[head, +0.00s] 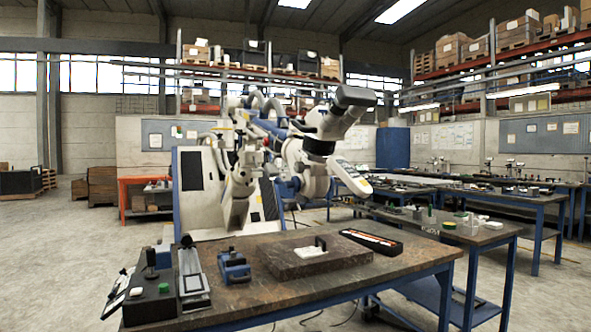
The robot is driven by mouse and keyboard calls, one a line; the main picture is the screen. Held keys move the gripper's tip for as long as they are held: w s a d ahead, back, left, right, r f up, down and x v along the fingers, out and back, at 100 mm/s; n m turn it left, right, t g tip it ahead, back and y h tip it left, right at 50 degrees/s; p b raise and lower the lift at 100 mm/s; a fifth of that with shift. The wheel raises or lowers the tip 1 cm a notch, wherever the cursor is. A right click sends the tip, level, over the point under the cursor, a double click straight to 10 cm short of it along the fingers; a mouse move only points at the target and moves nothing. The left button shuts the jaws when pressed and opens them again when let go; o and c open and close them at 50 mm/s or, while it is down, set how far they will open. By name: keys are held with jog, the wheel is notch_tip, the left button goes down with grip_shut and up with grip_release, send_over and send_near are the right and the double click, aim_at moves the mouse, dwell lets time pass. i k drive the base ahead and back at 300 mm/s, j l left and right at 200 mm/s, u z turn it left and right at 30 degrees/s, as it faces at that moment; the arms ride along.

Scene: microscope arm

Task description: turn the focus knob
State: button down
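A large white microscope arm (318,150) with blue-grey covers stands behind the front table. Its dark head (354,97) tops the right side and points right. A pale handle or panel (352,179) slants down to the right below it. The arm joins a white cabinet (202,188) with blue edges on the left. Rounded parts show along the arm, but I cannot tell which one is the focus knob. My gripper is not in view.
The front table (300,289) has a dark top. It bears a stone-like slab (283,262), a black tray (371,241), a blue block (233,267), a metal instrument (192,276) and a black box (150,302). More benches stand right. Open floor (60,265) lies left.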

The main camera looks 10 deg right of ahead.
aim_at(298, 167)
jog(key=i+l+u, duration=0.25)
jog(key=l, duration=0.65)
jog(key=l+u, duration=0.25)
jog(key=l, duration=0.6)
jog(key=k+j, duration=0.1)
jog(key=j, duration=0.3)
jog(key=k+j, duration=0.15)
jog(key=j, duration=0.25)
jog(key=k, duration=0.45)
jog(key=i, duration=0.45)
